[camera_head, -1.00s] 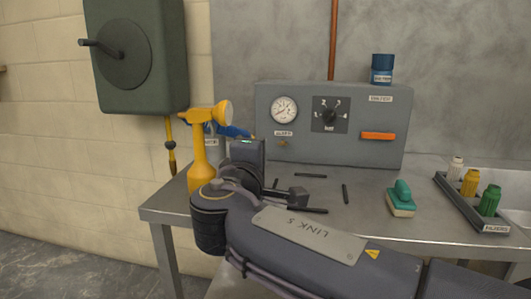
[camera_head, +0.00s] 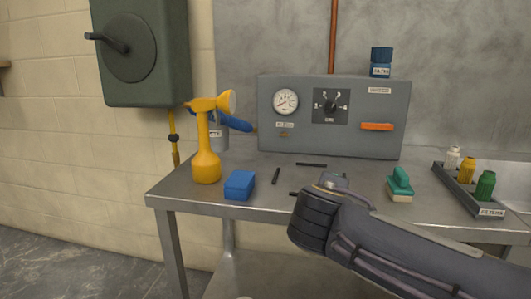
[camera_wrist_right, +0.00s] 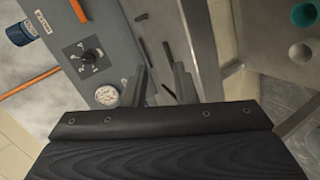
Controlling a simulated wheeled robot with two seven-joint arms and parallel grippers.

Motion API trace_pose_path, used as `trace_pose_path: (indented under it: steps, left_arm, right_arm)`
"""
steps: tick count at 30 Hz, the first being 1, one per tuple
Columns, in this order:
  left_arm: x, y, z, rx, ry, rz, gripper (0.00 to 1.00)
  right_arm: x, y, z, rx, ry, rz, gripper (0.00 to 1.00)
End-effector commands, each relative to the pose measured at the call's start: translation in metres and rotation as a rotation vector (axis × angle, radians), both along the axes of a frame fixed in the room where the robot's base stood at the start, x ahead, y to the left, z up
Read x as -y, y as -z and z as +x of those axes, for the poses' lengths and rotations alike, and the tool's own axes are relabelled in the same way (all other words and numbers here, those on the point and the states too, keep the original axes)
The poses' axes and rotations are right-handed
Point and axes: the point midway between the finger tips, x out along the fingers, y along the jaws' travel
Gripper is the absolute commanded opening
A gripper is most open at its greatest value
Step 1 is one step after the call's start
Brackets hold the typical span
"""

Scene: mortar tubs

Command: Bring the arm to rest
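My right arm comes in from the right in the head view, over the front of the metal bench (camera_head: 225,168). My right gripper is mostly hidden behind its own wrist there. In the right wrist view its two dark fingers (camera_wrist_right: 160,84) stand apart with nothing seen between them, so it is open and empty. A blue block (camera_head: 239,185) sits on the bench to the left of the arm, clear of it. My left gripper is not in view.
A yellow spray bottle (camera_head: 206,155) stands beside the block. Dark bars (camera_head: 311,164) lie on the bench. A grey gauge panel (camera_head: 350,140) stands behind. A green-handled brush (camera_head: 399,185) and a tray (camera_head: 466,195) with small bottles are to the right.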

Motion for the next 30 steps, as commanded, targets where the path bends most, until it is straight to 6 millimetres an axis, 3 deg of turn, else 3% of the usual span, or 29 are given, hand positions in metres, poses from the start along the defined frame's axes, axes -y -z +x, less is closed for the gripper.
trace_pose_path:
  steps: [4,6,10,12,18,24,30]
  left_arm:
    - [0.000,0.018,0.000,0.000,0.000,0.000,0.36]
    - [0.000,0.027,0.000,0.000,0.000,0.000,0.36]
    - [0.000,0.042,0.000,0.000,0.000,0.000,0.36]
    - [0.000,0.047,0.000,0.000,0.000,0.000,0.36]
    - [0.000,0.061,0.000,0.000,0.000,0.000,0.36]
    - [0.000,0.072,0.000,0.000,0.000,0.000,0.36]
    - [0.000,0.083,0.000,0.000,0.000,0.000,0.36]
  right_arm:
    - [0.062,0.068,-0.035,-0.158,0.103,0.193,0.25]
    - [0.090,0.106,-0.064,-0.244,0.166,0.324,0.25]
    - [0.119,0.171,-0.127,-0.379,0.288,0.589,0.25]
    - [0.123,0.197,-0.156,-0.428,0.343,0.713,0.25]
    - [0.117,0.247,-0.217,-0.501,0.470,1.005,0.25]
    - [0.100,0.280,-0.256,-0.520,0.570,1.243,0.25]
    - [0.082,0.305,-0.282,-0.508,0.655,1.452,0.25]
